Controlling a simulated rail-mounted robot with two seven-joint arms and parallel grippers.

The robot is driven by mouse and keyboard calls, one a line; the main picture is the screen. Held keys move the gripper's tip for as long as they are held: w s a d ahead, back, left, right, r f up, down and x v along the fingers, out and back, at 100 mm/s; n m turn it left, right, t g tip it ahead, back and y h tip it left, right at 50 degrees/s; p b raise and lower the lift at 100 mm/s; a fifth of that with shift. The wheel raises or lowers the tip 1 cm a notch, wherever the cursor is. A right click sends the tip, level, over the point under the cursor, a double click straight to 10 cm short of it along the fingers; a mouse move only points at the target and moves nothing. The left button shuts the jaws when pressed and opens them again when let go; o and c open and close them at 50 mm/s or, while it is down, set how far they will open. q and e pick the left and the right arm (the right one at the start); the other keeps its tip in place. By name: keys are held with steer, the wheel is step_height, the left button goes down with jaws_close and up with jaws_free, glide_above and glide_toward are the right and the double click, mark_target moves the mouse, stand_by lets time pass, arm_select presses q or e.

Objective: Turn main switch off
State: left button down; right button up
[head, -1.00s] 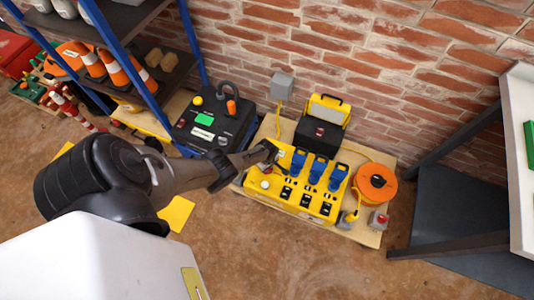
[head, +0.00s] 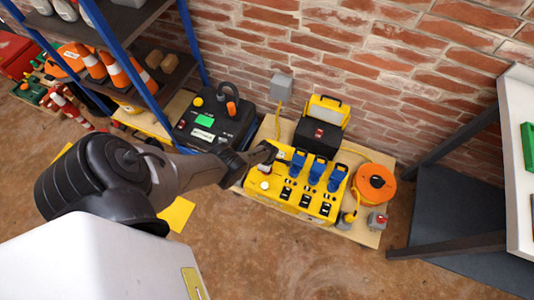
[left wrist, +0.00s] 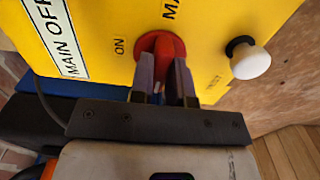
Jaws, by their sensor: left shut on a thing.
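The yellow power box (head: 325,208) with blue sockets stands low against the brick wall in the head view. My left gripper (head: 268,152) is at its upper left part. In the left wrist view, the left gripper's fingers (left wrist: 164,75) are shut on the red main switch knob (left wrist: 162,42). The knob sits on the yellow panel (left wrist: 105,65), beside an "ON" mark. A "MAIN OFF" label (left wrist: 62,38) is at the upper left of that view. The fingers hide part of the knob. My right gripper is not in view.
A white round knob (left wrist: 250,62) sticks out right of the switch. A black unit (head: 212,122) stands left of the box, an orange cable reel (head: 374,183) right of it. A blue-post shelf (head: 125,55) is left, a workbench (head: 515,160) right.

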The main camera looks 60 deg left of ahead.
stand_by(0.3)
arm_select(q)
steer(key=c, duration=1.1)
jaws_free()
steer(key=shift+r+p, duration=0.5)
step_height(320, 180, up, 13)
steer(key=p, duration=1.2)
steer(key=shift+f, duration=0.1)
